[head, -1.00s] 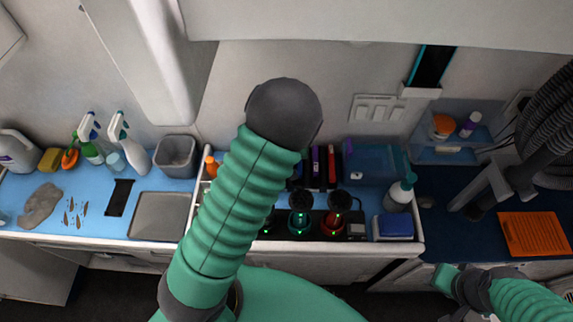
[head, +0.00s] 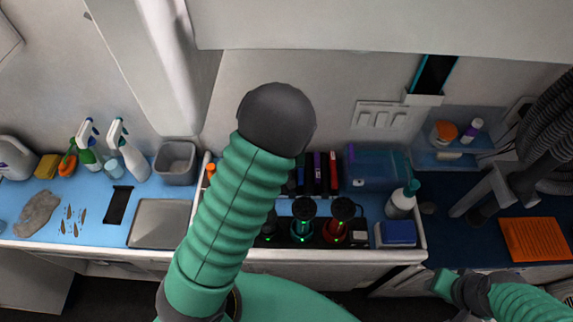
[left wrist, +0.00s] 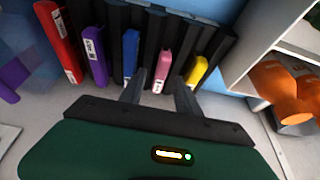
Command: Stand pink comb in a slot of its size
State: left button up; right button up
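The pink comb (left wrist: 162,70) shows in the left wrist view among the dark dividers of a rack (left wrist: 212,45), between a blue comb (left wrist: 131,52) and a yellow comb (left wrist: 196,70). My left gripper (left wrist: 161,82) is open, with one finger on each side of the pink comb and small gaps showing. The comb's lower part and its slot's depth cannot be made out. In the head view my left arm hides the pink comb and the left gripper. My right gripper (head: 445,283) is low at the right, away from the rack; its fingers cannot be made out.
Purple (left wrist: 95,55) and red (left wrist: 58,42) combs stand at the rack's other end. Clippers (head: 303,220) on a lit black base stand in front of it. A blue box (head: 368,168), white bottle (head: 402,200) and blue-lidded box (head: 396,233) are to the right.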

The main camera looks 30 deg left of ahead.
pick_arm(q)
jog(key=p+v, duration=0.3)
jog(key=v, duration=0.6)
jog(key=shift+r+p, duration=0.15)
jog(key=shift+p, duration=0.2)
